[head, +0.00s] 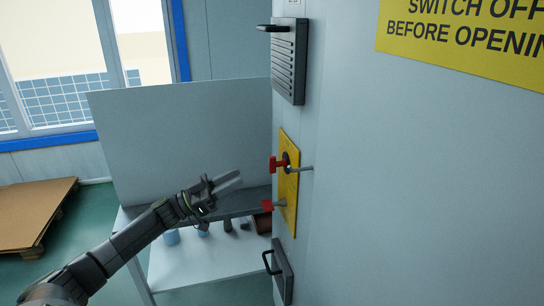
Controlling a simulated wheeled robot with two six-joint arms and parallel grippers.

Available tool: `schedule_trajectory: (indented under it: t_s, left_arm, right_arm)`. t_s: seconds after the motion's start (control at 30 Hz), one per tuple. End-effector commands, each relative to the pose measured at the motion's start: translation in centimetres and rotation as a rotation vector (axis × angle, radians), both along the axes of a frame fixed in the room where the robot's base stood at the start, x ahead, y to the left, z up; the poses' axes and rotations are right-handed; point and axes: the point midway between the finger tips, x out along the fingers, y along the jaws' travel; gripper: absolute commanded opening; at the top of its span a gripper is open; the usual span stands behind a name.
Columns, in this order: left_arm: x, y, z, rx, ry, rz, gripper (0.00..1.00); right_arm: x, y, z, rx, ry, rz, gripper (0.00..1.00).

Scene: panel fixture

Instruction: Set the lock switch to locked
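A yellow plate (289,215) is mounted on the narrow face of the grey cabinet. It carries an upper red handle (276,164) at a dark round hub, with a grey rod sticking out to the right. A lower red knob (267,206) sits on a short grey stem. I cannot read markings that show which is the lock switch or its position. My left gripper (240,178) is left of the plate, apart from both red parts, its fingers pointing right. It holds nothing that I can see; the gap between its fingers is unclear. My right gripper is out of view.
The cabinet (420,190) fills the right side, with a yellow warning sign (470,35). A dark louvred vent (289,62) is above the plate, a dark handle (272,262) below. Behind my arm is a low table (190,270) with small items, and a grey panel (180,130).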

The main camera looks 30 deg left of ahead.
Motion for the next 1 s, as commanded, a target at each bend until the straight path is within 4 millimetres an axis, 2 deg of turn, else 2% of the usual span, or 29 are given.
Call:
schedule_trajectory:
  t_s: [0.03, 0.2, 0.5, 0.7, 1.0]
  left_arm:
    - [0.9, -0.8, 0.9, -0.003, -0.005, -0.001, 0.33]
    - [3.6, -3.0, 2.4, -0.003, -0.005, 0.001, 0.33]
    - [7.3, -6.2, 4.2, -0.002, -0.002, 0.002, 0.33]
    - [8.3, -7.1, 4.6, -0.002, 0.000, 0.003, 0.33]
    - [8.4, -7.1, 4.5, 0.000, 0.001, 0.003, 0.31]
  right_arm:
    - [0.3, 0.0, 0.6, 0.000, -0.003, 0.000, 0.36]
    - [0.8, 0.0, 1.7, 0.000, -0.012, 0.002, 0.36]
    - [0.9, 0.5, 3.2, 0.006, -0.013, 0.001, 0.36]
    - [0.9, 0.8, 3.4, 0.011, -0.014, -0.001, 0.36]
    - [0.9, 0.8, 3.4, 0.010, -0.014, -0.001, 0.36]
